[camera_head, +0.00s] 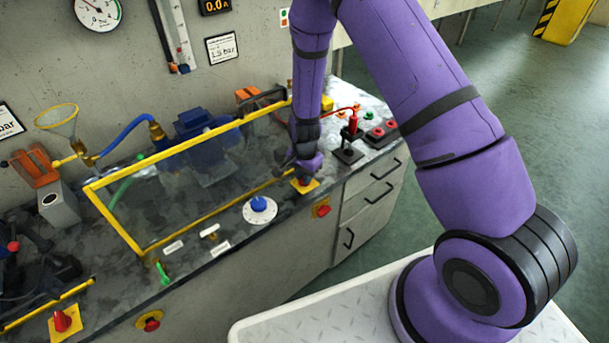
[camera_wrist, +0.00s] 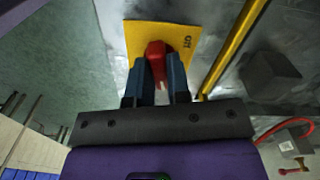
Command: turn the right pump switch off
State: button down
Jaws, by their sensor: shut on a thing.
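The right pump switch is a red knob (camera_wrist: 155,50) on a yellow plate (camera_wrist: 136,36), seen close in the wrist view. My gripper (camera_wrist: 156,70) is shut on this knob, one dark finger on each side. Small dark lettering shows on the plate to the right of the knob; I cannot read it surely. In the head view my gripper (camera_head: 304,177) reaches down onto the yellow plate (camera_head: 311,186) at the bench's front edge. The gripper hides most of the knob there.
A yellow frame with a clear panel (camera_head: 115,215) stands left of my gripper. A blue dial (camera_head: 259,205) is at its front left. Another red switch (camera_head: 62,320) is at the far left.

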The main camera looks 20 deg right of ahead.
jog(key=n, duration=0.3)
jog(key=shift+n, duration=0.4)
jog(key=n, duration=0.7)
jog(key=shift+n, duration=1.9)
jog(key=c, duration=1.1)
grip_release()
jog(key=shift+r, duration=0.1)
notch_tip(320, 180, up, 11)
jog(key=shift+f, duration=0.15)
